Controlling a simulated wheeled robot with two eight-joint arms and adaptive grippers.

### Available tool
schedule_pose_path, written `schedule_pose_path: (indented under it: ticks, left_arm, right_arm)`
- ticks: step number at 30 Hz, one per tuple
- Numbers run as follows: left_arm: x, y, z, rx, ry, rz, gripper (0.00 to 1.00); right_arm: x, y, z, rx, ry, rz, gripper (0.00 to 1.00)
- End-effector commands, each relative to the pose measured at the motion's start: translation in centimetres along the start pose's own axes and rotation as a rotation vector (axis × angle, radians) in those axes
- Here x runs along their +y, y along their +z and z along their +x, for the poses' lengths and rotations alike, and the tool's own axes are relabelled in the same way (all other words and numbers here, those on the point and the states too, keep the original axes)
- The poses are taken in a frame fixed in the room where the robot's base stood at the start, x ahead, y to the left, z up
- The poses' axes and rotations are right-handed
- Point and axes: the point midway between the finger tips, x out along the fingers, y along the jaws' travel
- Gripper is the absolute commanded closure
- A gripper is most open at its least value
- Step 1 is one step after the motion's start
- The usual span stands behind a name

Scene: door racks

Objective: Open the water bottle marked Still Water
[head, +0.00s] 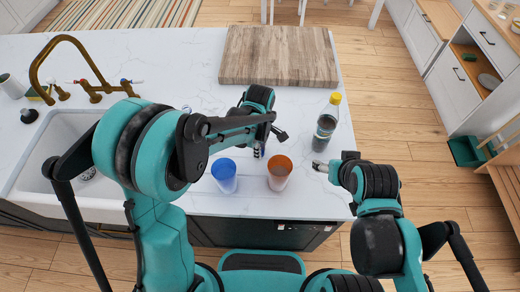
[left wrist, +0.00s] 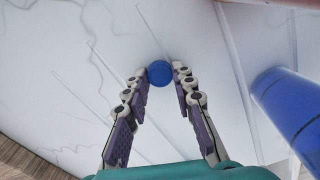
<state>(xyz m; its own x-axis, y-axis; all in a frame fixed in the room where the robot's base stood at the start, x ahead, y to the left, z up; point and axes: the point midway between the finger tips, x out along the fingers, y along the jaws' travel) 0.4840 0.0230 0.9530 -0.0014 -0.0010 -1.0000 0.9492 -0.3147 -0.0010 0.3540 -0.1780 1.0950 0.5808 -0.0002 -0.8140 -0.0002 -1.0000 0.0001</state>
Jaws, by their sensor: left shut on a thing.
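My left gripper (head: 260,150) points down at the counter, behind the two cups. In the left wrist view its fingertips (left wrist: 160,74) are shut on a round blue cap (left wrist: 159,73), seen from above. The body under the cap is hidden, so I cannot tell what it belongs to. A clear bottle with a yellow cap (head: 326,122) stands upright to the right. I cannot read which bottle is marked Still Water. My right gripper (head: 321,166) is just below the yellow-capped bottle, apart from it. Its finger opening does not show clearly.
A blue cup (head: 224,175) and an orange cup (head: 280,173) stand near the counter's front edge. The blue cup shows in the left wrist view (left wrist: 292,108). A wooden board (head: 278,56) lies at the back. A sink (head: 60,165) with a brass tap (head: 95,90) is left.

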Motion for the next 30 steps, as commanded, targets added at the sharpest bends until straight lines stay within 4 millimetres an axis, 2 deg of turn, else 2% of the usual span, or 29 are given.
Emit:
schedule_pose_path:
  ticks: [10, 11, 12, 13, 23, 26, 30]
  left_arm:
    - [0.0, 0.0, 0.4, 0.000, 0.000, 0.000, 1.00]
    - [0.0, 0.0, 0.4, 0.000, 0.000, 0.000, 0.70]
    - [0.0, 0.0, 0.3, 0.000, 0.000, 0.000, 0.59]
    - [0.0, 0.0, 0.3, 0.000, 0.000, 0.000, 0.54]
    - [0.0, 0.0, 0.1, 0.000, 0.000, 0.000, 0.54]
    - [0.0, 0.0, -0.8, 0.000, 0.000, 0.000, 0.54]
    - [0.0, 0.0, -3.6, 0.000, 0.000, 0.000, 0.54]
  right_arm:
    - [0.0, 0.2, 0.3, 0.000, 0.000, 0.000, 0.33]
    - [0.0, 0.2, 0.3, 0.000, 0.000, 0.000, 0.33]
    - [0.0, 0.2, 0.2, 0.000, 0.000, 0.000, 0.33]
    - [0.0, 0.2, 0.2, 0.000, 0.000, 0.000, 0.33]
    - [0.0, 0.0, 0.1, 0.000, 0.000, 0.000, 0.33]
    - [0.0, -0.2, -0.3, 0.000, 0.000, 0.000, 0.33]
    - [0.0, -0.7, -0.9, 0.000, 0.000, 0.000, 0.33]
